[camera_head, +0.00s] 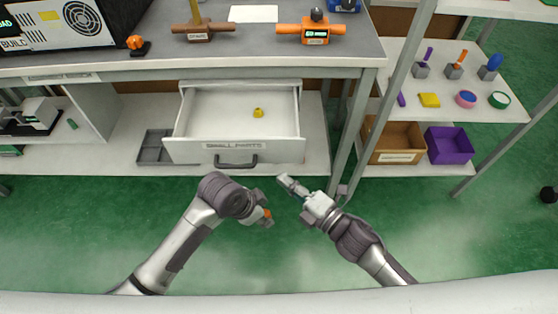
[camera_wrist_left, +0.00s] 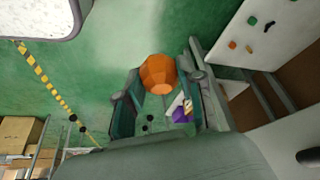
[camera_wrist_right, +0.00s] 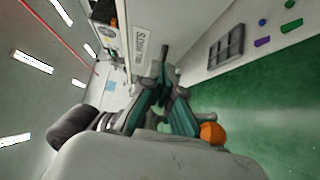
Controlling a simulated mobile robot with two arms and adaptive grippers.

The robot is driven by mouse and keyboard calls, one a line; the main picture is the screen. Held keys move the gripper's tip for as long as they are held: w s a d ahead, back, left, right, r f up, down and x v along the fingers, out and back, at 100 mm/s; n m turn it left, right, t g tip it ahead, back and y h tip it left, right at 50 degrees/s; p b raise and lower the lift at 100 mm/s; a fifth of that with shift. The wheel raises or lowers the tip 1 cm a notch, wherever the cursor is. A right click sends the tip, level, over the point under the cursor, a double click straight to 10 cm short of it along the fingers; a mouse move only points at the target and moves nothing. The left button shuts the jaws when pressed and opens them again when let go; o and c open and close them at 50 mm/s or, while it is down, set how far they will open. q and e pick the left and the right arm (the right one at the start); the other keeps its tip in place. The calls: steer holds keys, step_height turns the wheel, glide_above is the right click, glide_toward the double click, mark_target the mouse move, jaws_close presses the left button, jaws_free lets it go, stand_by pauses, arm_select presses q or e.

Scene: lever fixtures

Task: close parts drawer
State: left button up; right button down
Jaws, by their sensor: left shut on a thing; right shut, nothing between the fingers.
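The white parts drawer (camera_head: 186,133), labelled SMALL PARTS, is pulled out below the workbench. A small yellow piece (camera_head: 258,113) lies in it. Its dark handle (camera_head: 236,163) is on the front. My left gripper (camera_head: 264,213) is in front of the drawer, below the handle in the head view, shut on an orange faceted knob-like thing (camera_wrist_left: 158,74). My right gripper (camera_head: 287,183) is shut and empty, near the right part of the drawer front and apart from the handle. The drawer front (camera_wrist_right: 140,45) shows beyond its fingers in the right wrist view.
The workbench top (camera_head: 258,50) carries orange and brown lever fixtures. A grey divided tray (camera_head: 155,147) lies on the lower shelf, left of the drawer. A shelf on the right holds a brown box (camera_head: 397,142) and a purple bin (camera_head: 449,145). Green floor is free before the drawer.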

mark_target(269, 154)
arm_select(q)
steer(key=shift+r, duration=0.1)
arm_select(e)
steer(key=w, duration=0.1)
steer(key=w+a, duration=0.1)
steer(key=w, duration=0.3)
steer(key=shift+a, duration=0.4)
steer(key=shift+w, duration=0.5)
steer(key=shift+w, duration=0.1)
